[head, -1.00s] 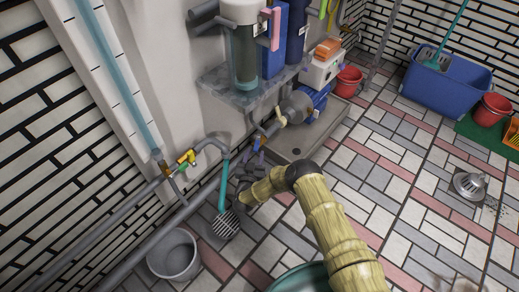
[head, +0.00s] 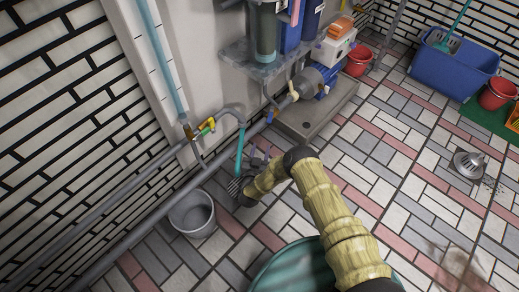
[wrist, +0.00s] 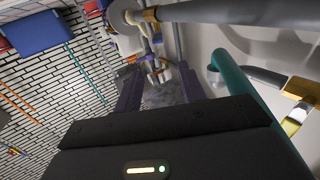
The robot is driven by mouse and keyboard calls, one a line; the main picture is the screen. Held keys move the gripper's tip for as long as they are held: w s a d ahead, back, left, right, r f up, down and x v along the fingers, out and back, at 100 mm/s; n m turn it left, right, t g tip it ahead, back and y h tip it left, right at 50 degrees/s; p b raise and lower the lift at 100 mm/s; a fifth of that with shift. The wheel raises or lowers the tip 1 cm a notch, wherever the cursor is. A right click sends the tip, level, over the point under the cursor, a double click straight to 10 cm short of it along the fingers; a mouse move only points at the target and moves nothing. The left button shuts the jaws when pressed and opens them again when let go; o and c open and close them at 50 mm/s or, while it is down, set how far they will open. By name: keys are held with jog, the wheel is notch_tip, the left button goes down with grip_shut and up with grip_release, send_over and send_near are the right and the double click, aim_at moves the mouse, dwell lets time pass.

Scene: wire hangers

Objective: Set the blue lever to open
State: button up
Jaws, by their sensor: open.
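My gripper (head: 258,160) is low beside the wall pipes, partly hidden behind my own forearm in the head view. In the wrist view its two purple fingers (wrist: 160,85) stand apart with a gap between them. A small bluish piece, possibly the blue lever (head: 270,117), shows on the grey pipe beside the pump, just above my gripper. In the wrist view a pipe fitting with brass-coloured parts (wrist: 155,70) shows beyond and between the fingertips, apparently untouched. I cannot make out the lever's position clearly.
A yellow and green valve (head: 206,127) sits on the left pipe, with a teal pipe (head: 240,150) hanging near my gripper. A grey bucket (head: 192,214) stands below. The pump (head: 318,80) is on a plinth to the right. Open tiled floor lies further right.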

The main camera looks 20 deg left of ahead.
jog(key=shift+w+d+f, duration=0.1)
jog(key=shift+w+d, duration=0.1)
jog(key=c, duration=0.7)
jog(key=shift+w+d+m+b, duration=0.15)
jog(key=shift+w+m+b, duration=0.1)
jog(key=shift+m+b, duration=0.2)
grip_shut()
jog(key=w+d+m+y+b, duration=0.2)
jog(key=w+d+m+b, duration=0.1)
jog(key=m, duration=0.4)
jog(key=w+d+m+g+y+b, duration=0.1)
jog(key=w+d+m+y+b, duration=0.1)
jog(key=d+m+b, duration=0.3)
jog(key=shift+w+d+m, duration=0.25)
jog(key=shift+w+m, duration=0.5)
jog(key=shift+m, duration=0.3)
jog(key=shift+f, duration=0.1)
